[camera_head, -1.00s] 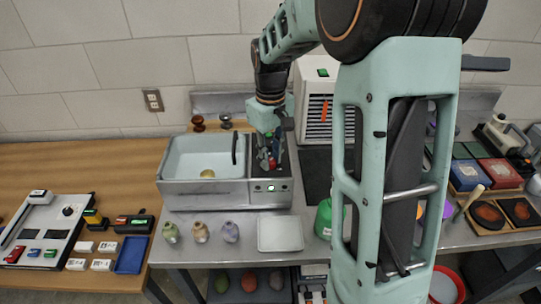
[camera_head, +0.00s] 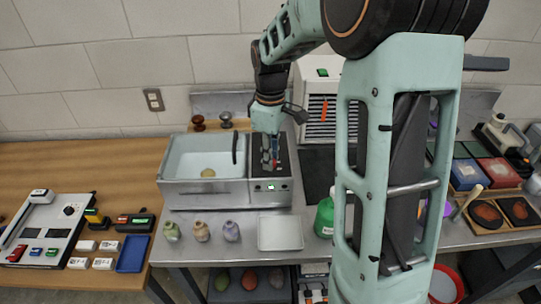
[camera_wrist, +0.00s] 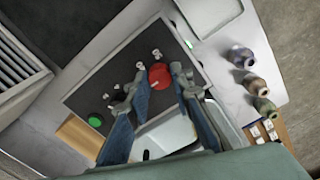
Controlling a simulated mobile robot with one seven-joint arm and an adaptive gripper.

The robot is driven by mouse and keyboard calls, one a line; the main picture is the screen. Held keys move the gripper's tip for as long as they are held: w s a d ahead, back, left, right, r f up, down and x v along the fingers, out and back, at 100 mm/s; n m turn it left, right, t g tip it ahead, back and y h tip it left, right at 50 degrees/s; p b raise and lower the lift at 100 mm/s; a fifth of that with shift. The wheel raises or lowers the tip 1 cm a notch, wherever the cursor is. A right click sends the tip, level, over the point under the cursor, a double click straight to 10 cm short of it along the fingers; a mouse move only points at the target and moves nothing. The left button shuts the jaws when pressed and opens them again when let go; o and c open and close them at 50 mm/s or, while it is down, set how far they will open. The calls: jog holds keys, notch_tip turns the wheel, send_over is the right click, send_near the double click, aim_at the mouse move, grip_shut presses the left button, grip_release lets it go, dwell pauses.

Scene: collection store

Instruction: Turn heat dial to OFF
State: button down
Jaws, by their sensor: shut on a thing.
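A red round dial (camera_wrist: 160,75) stands on the black panel (camera_wrist: 112,68) of the sink unit, with small white marks beside it. My gripper (camera_wrist: 158,82) reaches down over that panel, its two blue-padded fingers on either side of the red dial and shut on it. In the head view my gripper (camera_head: 273,164) is over the panel right of the basin and hides most of the dial. A green round button or dial (camera_wrist: 95,120) sits at another corner of the panel, apart from the fingers. The marks are too small to read.
The basin (camera_head: 200,155) with a dark curved tap lies left of the panel. A white vented box (camera_head: 318,110) stands behind right. Several small vases (camera_head: 201,231) and a white tray (camera_head: 280,234) stand in front. My arm blocks the view at right.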

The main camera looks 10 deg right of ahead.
jog(key=c, duration=1.7)
grip_release()
notch_tip(320, 180, up, 12)
jog(key=shift+r, duration=0.1)
